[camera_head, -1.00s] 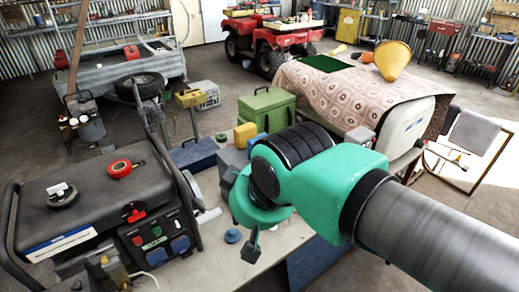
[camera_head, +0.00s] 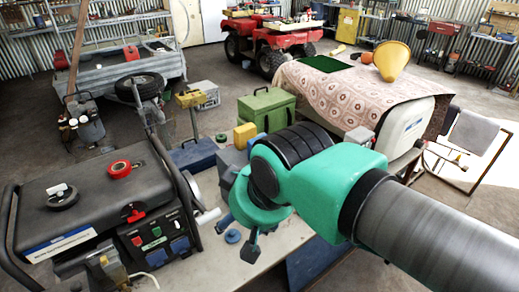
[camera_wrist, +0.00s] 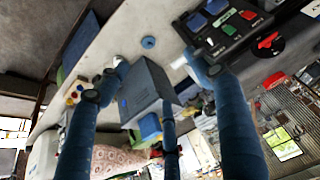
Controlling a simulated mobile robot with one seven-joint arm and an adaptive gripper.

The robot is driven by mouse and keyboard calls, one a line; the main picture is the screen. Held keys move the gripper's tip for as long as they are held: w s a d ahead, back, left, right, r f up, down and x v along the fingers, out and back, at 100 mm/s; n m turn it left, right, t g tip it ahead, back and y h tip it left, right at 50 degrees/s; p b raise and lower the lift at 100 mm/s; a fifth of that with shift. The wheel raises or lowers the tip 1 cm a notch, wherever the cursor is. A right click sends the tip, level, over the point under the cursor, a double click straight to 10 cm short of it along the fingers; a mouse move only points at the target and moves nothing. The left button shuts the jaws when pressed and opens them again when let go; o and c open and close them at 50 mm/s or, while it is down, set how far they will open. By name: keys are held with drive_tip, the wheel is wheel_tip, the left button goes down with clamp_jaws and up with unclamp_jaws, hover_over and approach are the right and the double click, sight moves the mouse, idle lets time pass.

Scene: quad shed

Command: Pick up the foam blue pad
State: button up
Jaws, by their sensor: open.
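A small round blue pad (camera_head: 232,236) lies flat on the pale bench top, just right of the generator. It looks like the foam blue pad, though its material cannot be told. In the wrist view it shows as a small blue disc (camera_wrist: 148,42) on the bench, beyond my spread fingers. My gripper (camera_head: 238,233) hangs over the bench with dark blue fingertips close around the pad in the head view; the height between them is unclear. In the wrist view my gripper (camera_wrist: 155,80) is open, and nothing is held. A grey box (camera_wrist: 147,95) shows between the fingers.
A black generator (camera_head: 110,195) with red and black tape rolls stands left of the pad. A green toolbox (camera_head: 267,112), a yellow container (camera_head: 245,135) and a blue case (camera_head: 195,153) are behind. Bare bench (camera_head: 212,262) lies in front of the pad.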

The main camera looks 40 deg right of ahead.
drive_tip(key=r, duration=0.1)
wheel_tip(320, 180, up, 7)
drive_tip(key=m+g+y+p, duration=0.55)
drive_tip(key=m+p, duration=1.25)
drive_tip(key=p, duration=0.5)
hover_over(262, 139)
drive_tip(key=d, duration=0.5)
drive_tip(key=shift+a+r+h, duration=0.1)
drive_tip(key=shift+h, duration=0.35)
drive_tip(key=shift+x, duration=4.35)
